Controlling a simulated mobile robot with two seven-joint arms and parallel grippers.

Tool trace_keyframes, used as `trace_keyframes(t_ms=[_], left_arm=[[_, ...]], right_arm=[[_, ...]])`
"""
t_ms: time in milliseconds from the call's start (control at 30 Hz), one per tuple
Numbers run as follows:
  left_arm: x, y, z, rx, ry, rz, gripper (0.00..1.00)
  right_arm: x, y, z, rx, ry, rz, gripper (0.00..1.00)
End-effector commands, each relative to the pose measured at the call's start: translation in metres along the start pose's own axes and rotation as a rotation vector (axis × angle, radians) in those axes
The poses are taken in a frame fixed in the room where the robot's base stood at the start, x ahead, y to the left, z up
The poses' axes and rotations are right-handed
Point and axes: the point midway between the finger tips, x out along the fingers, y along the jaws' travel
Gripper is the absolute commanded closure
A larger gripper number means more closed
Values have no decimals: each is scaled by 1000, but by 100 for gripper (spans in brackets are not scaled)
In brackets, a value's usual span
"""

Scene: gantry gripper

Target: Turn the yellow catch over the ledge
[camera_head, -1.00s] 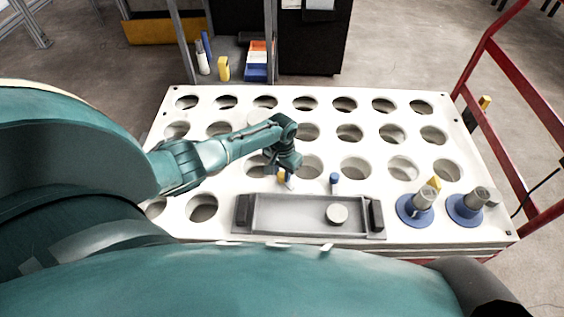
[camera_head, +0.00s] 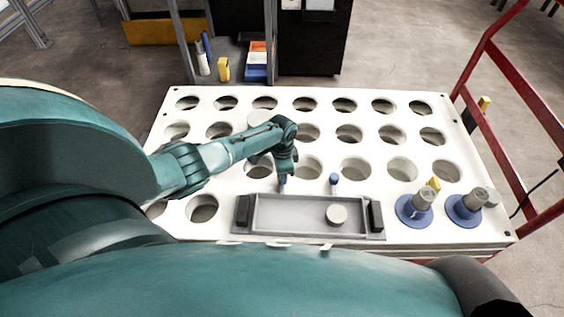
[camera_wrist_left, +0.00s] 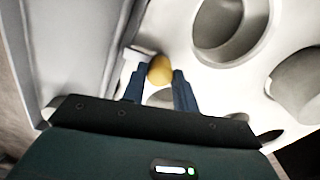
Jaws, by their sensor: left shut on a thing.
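The yellow catch (camera_wrist_left: 160,70) shows in the left wrist view as a rounded yellow top between the two blue fingers of my left gripper (camera_wrist_left: 158,85). The gripper is shut on it. In the head view my left gripper (camera_head: 283,186) points down at the back edge of the grey tray (camera_head: 254,215), and the catch is hidden there. A small white piece (camera_wrist_left: 130,62) lies beside the left finger in the wrist view. I cannot tell for sure which edge is the ledge. My right gripper is not in view.
A short blue-topped peg (camera_head: 334,179) stands behind the tray, right of my gripper. Two grey cylinders on blue bases (camera_head: 415,210) and a small yellow piece (camera_head: 435,184) stand at the right. The white table (camera_head: 285,120) has many round holes.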

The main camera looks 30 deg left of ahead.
Motion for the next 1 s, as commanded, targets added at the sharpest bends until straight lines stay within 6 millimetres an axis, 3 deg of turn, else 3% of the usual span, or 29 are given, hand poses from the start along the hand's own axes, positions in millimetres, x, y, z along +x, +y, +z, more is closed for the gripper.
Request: trace_keyframes(t_ms=[567,600,867,1000], left_arm=[[-1,0,-2,39,4,-1,94],[-1,0,-2,39,4,-1,70],[0,0,-1,37,3,-1,50],[0,0,-1,37,2,0,50]], right_arm=[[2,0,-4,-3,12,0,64],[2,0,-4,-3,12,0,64],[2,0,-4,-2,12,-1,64],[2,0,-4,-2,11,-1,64]])
